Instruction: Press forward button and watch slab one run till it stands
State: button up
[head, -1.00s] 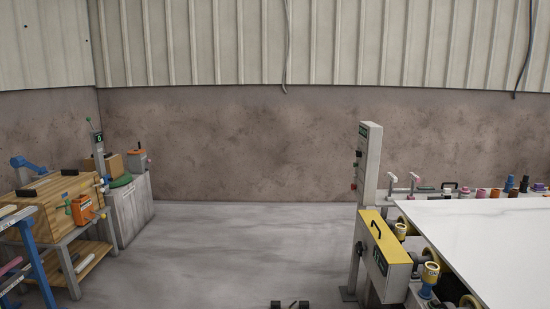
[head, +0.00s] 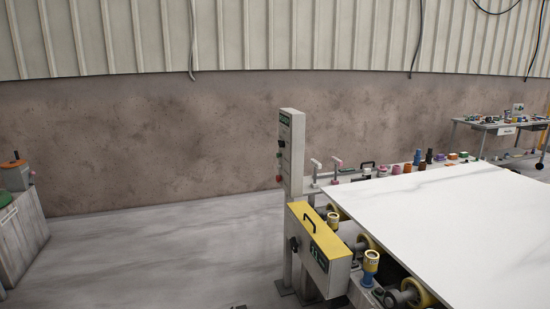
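Which button is the forward one cannot be read. A large white slab (head: 440,225) with grey veins lies flat on the roller line at the right and runs out of the frame. A yellow-topped box (head: 322,238) with a black handle and dark knob is at the line's near left corner. A small dark sliver at the bottom edge may be my gripper (head: 238,307); its fingers cannot be made out.
Yellow rollers (head: 410,296) show at the slab's near edge. Bottles and spools (head: 420,157) line the far rail. A grey cabinet (head: 22,235) is at the left edge, a tool cart (head: 490,127) at the back right. The floor (head: 150,260) left of the post is clear.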

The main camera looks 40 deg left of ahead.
dwell(0.3)
jog(key=shift+a, duration=0.1)
grip_shut()
dwell(1.4)
